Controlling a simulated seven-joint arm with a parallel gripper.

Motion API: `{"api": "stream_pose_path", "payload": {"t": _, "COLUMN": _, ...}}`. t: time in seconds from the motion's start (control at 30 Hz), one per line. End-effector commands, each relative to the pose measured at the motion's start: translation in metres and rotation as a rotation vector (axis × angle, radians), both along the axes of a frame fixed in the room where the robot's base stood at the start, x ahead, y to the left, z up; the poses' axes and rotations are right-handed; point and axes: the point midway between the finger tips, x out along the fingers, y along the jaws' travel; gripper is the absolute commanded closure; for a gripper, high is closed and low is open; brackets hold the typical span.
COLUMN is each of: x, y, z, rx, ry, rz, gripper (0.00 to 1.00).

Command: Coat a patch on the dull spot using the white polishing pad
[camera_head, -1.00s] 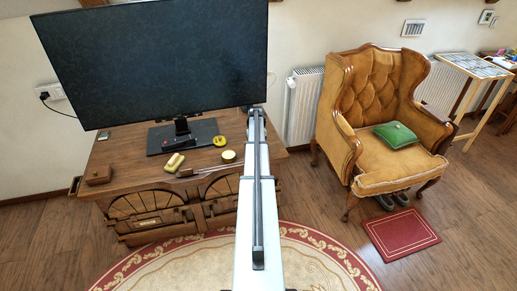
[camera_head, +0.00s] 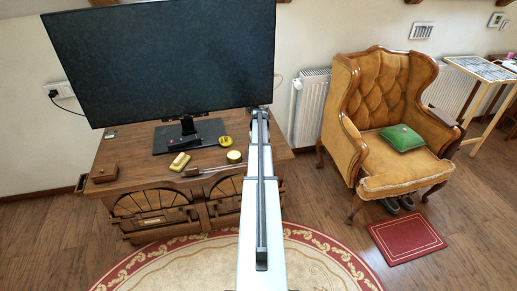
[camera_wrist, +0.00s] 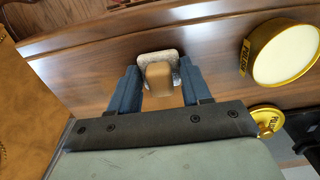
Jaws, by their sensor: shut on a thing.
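My gripper (camera_wrist: 158,88) shows in the wrist view with two blue fingers shut on the white polishing pad (camera_wrist: 145,57). The pad has a brown knob handle between the fingers and a pale, greyish base over the brown wooden top (camera_wrist: 95,75). I cannot tell whether the base touches the wood. An open yellow polish tin (camera_wrist: 285,50) with pale contents is to the right of the pad; it also shows in the head view (camera_head: 234,157). In the head view the gripper and pad are hidden by my arm. I cannot make out the dull spot in either view.
A large monitor (camera_head: 165,60) stands on the chest (camera_head: 140,150). A yellow lid (camera_head: 226,141), a yellow block (camera_head: 180,161), thin rods (camera_head: 215,170) and a small brown box (camera_head: 104,173) lie on top. An armchair (camera_head: 390,120) stands to the right.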

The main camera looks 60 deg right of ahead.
Motion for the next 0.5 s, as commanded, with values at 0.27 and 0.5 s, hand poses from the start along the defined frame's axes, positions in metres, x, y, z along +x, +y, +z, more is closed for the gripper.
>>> {"api": "stream_pose_path", "payload": {"t": 0.27, "x": 0.001, "y": -0.001, "z": 0.034, "rx": -0.001, "ry": -0.001, "rz": 0.0, "gripper": 0.76}}
{"api": "stream_pose_path", "payload": {"t": 0.5, "x": 0.001, "y": -0.001, "z": 0.057, "rx": -0.001, "ry": -0.001, "rz": 0.0, "gripper": 0.76}}
